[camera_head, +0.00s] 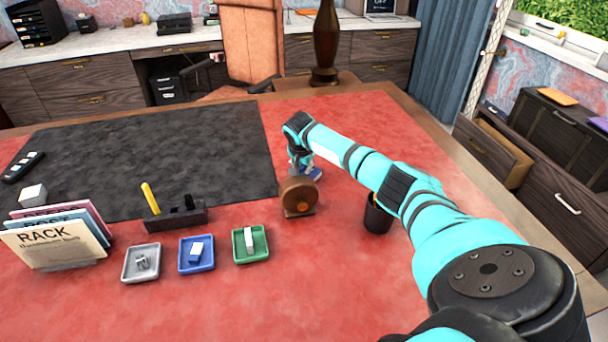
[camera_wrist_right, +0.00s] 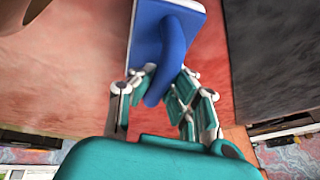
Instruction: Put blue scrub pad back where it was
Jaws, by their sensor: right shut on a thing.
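The blue scrub pad (camera_wrist_right: 180,28) has a flat blue plate with a pale edge and a curved blue handle. In the head view a small part of the scrub pad (camera_head: 314,174) shows just behind the round brown object, and the rest is hidden by my gripper. My right gripper (camera_wrist_right: 158,92) is shut on the handle end, with its teal fingers on both sides. In the head view my right gripper (camera_head: 298,163) points down over the red desk surface near the dark mat's right edge. I cannot tell whether the pad touches the desk. My left gripper is not in view.
The round brown object (camera_head: 298,192) stands close in front of the gripper. A dark cup (camera_head: 377,216) stands under my right arm. Grey (camera_head: 129,275), blue (camera_head: 184,269) and green (camera_head: 239,259) trays sit at front left. The dark mat (camera_head: 180,150) is mostly bare.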

